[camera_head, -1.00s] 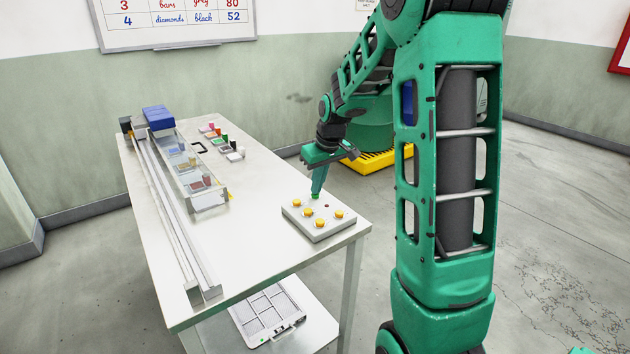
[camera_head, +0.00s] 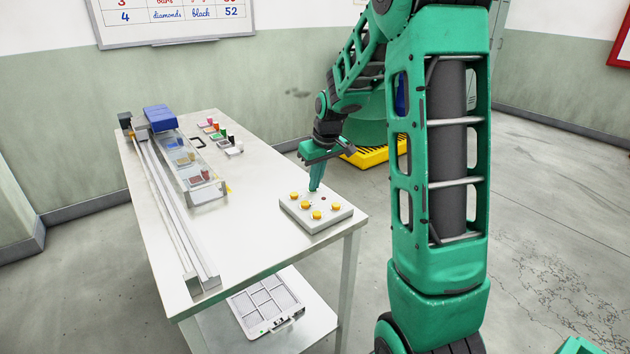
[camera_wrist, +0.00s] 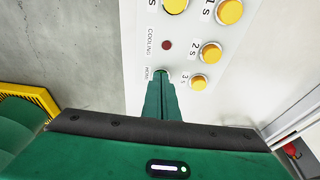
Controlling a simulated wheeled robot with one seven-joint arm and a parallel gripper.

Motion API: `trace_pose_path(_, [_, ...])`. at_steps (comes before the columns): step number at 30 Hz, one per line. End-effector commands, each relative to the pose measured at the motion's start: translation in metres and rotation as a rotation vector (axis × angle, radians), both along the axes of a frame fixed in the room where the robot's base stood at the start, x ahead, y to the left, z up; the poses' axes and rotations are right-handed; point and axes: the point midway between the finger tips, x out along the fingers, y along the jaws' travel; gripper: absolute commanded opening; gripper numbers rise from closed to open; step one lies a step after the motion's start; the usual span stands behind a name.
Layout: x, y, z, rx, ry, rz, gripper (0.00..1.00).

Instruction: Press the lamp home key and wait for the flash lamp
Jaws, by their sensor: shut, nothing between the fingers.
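The light grey key box (camera_head: 306,221) sits near the front right corner of the table. In the wrist view its panel (camera_wrist: 140,20) carries a green key (camera_wrist: 162,73) beside the label "HOME". My gripper (camera_head: 314,187) is shut and empty, pointing down. Its tips (camera_wrist: 162,78) are at the green key, which they mostly cover. I cannot tell how far the key is pressed. A small dark red lamp (camera_wrist: 167,45) beside the label "COOLING" does not look brightly lit. It also shows in the head view (camera_head: 323,197).
Several yellow keys (camera_wrist: 210,53) marked in seconds stand close to my fingers. A long rail (camera_head: 165,210) with a blue unit (camera_head: 160,117) and clear trough (camera_head: 205,190) runs along the table's left side. Small coloured items (camera_head: 222,136) lie at the back. A grey tray (camera_head: 265,305) rests on the lower shelf.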

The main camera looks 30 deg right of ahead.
Motion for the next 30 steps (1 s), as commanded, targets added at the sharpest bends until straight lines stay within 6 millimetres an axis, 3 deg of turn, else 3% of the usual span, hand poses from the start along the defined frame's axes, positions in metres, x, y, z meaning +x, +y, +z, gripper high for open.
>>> trace_pose_path(6, [-0.006, 0.002, 0.053, -0.007, -0.038, 0.005, 0.0])
trace_pose_path(15, [-0.027, 0.001, 0.114, -0.008, -0.043, 0.007, 0.0])
trace_pose_path(21, [-0.034, 0.001, 0.137, -0.007, -0.042, 0.006, 0.0])
trace_pose_path(30, [-0.037, 0.001, 0.144, -0.007, -0.041, 0.006, 0.0])
